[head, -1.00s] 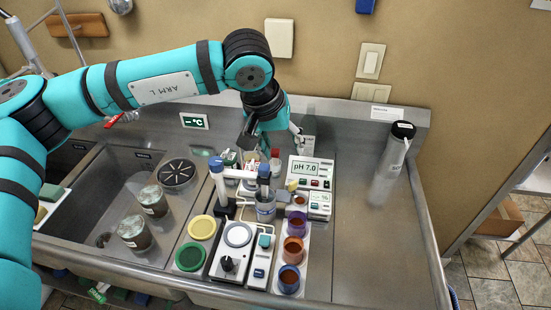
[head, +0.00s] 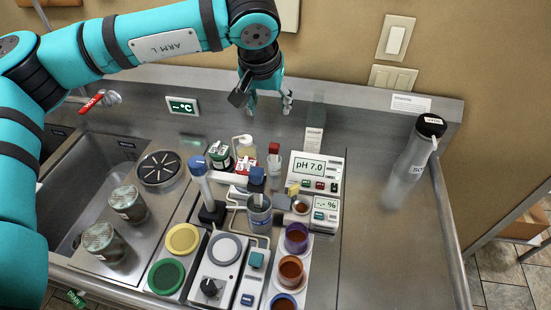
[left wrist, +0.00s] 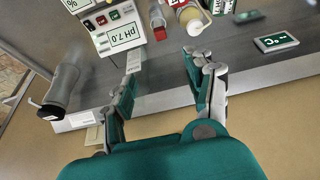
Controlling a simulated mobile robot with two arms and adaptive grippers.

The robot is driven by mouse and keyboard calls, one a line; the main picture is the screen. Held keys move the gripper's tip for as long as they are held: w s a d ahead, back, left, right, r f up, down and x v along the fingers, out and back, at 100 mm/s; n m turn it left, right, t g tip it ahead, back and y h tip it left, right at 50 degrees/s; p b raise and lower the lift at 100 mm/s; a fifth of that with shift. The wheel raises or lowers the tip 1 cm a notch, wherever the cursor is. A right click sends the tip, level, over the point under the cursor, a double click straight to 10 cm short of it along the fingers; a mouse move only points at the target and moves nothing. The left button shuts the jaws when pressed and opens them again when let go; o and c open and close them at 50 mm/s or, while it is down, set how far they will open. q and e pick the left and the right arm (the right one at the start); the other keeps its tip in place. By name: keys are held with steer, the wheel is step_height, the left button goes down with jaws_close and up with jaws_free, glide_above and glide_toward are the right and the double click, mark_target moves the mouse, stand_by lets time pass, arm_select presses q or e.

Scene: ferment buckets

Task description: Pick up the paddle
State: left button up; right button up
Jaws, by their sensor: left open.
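I cannot tell for sure which thing is the paddle. A grey metal cup (head: 260,217) stands mid-bench, with a blue-topped piece (head: 257,178) in or just behind it. A pale rod with a blue top (head: 198,172) leans upright in a black stand to its left. My left gripper (head: 269,101) is open and empty, above the back edge of the steel bench behind the bottles. In the left wrist view its fingers (left wrist: 163,85) are spread, with nothing between them. My right gripper is not in view.
A pH meter (head: 316,172) and bottles with red caps (head: 274,160) stand near the cup. Coloured cups (head: 291,268) line the front right. A sink (head: 88,190) with lidded jars (head: 128,204) is at left. A steel bottle (head: 412,150) stands right; bench before it is clear.

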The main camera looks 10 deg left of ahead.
arm_select(q)
step_height(320, 180, down, 4)
steer(key=b, duration=0.3)
steer(key=p, duration=0.5)
glide_toward(274, 146)
steer(key=x, duration=0.5)
steer(key=shift+d+f, duration=0.1)
steer(key=shift+d, duration=0.15)
steer(key=shift+w+f, duration=0.2)
steer(key=shift+f, duration=0.15)
steer(key=p+x, duration=0.1)
steer(key=x, duration=0.1)
steer(key=p+x, duration=0.1)
steer(key=x, duration=0.1)
steer(key=shift+w+a+f+p, duration=0.2)
steer(key=shift+f+p, duration=0.1)
steer(key=shift+f, duration=0.05)
steer(key=c, duration=1.1)
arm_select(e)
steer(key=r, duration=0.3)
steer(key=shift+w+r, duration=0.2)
